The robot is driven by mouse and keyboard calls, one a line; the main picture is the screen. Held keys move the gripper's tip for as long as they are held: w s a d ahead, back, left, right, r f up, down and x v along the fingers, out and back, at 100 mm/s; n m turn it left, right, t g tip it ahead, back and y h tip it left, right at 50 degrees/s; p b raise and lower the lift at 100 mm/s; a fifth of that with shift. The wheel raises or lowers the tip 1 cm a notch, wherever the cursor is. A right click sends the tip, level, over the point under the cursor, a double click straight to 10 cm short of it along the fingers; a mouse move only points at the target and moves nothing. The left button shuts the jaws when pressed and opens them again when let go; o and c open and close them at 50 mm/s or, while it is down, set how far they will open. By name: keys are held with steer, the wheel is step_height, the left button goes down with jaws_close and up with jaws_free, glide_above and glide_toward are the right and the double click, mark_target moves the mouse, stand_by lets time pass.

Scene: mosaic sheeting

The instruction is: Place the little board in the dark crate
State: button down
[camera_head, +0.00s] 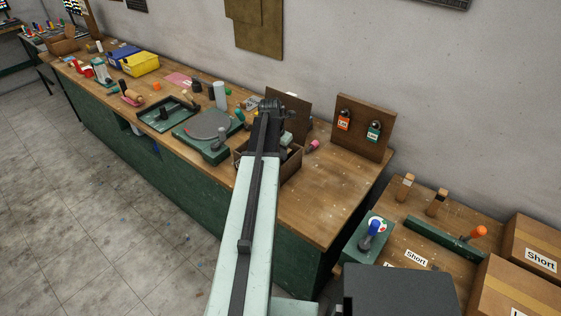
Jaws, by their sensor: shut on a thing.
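My gripper (270,105) is at the far end of my outstretched arm, over the workbench. It looks small and dark. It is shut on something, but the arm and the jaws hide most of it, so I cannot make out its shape. I cannot pick out the little board for certain. The dark crate (291,169) is a low brown open box on the bench, partly hidden behind my arm. Pale small things show at its far side. My gripper appears beyond and above the crate; its height over the bench is unclear.
A dark brown panel (297,106) stands behind my gripper. A green device with a grey disc (207,128) and a dark green tray (165,113) are to the left. The bench's right front (320,210) is clear.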

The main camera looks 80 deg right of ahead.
steer(key=shift+a+b+x, duration=0.25)
steer(key=shift+b+x, duration=0.35)
steer(key=shift+x, duration=0.6)
steer(key=shift+w+f, duration=0.1)
steer(key=c, duration=1.7)
jaws_free()
steer(key=shift+c, duration=0.2)
steer(key=shift+r+p, duration=0.65)
steer(key=p+v, duration=1.1)
steer(key=v, duration=0.1)
steer(key=shift+p, duration=0.3)
